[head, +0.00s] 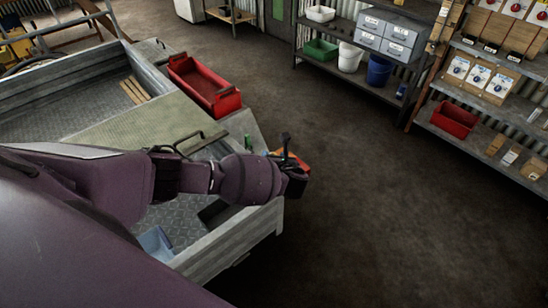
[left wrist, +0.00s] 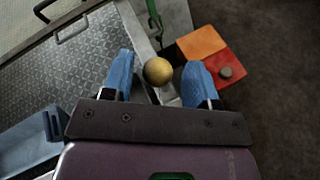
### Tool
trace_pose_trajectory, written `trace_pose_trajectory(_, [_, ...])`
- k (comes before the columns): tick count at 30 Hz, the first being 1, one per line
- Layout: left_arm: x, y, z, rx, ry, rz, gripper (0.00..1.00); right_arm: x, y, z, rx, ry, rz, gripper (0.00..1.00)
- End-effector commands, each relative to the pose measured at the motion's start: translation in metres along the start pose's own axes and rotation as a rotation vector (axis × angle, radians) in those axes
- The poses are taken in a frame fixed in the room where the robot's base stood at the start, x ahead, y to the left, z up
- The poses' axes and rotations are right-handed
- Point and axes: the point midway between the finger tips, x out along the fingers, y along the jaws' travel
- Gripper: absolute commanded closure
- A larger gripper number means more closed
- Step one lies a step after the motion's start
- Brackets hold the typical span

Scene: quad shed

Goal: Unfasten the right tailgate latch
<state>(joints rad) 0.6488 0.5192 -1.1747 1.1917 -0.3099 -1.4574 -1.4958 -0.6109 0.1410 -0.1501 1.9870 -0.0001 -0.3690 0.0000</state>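A round brass-coloured knob (left wrist: 158,71), which looks like part of the tailgate latch, stands at the corner of the metal trailer (head: 232,234). My left gripper (left wrist: 160,78) is open in the left wrist view. Its two blue fingertips lie on either side of the knob, with a gap to each. In the head view my left arm reaches across the trailer, and the gripper (head: 293,183) is over the trailer's rear corner. My wrist hides the knob there. An orange and red lamp (left wrist: 209,53) sits just right of the knob. My right gripper is not in view.
A red tray (head: 205,84) sits on the trailer's far side. A blue bin (head: 155,242) lies in the trailer bed. A green strap (left wrist: 153,15) hangs beyond the knob. The dark floor to the right is clear up to the shelves (head: 480,140).

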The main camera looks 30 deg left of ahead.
Motion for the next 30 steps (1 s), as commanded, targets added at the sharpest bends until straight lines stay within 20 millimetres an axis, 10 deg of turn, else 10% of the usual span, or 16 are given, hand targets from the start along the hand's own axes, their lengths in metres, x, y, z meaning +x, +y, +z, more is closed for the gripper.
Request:
trace_pose_trajectory(8, [-0.005, 0.001, 0.002, -0.002, -0.003, 0.001, 0.46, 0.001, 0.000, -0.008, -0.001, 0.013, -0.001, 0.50])
trace_pose_trajectory(30, [-0.106, 0.000, 0.001, 0.000, -0.001, 0.000, 0.46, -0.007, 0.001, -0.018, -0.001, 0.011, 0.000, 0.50])
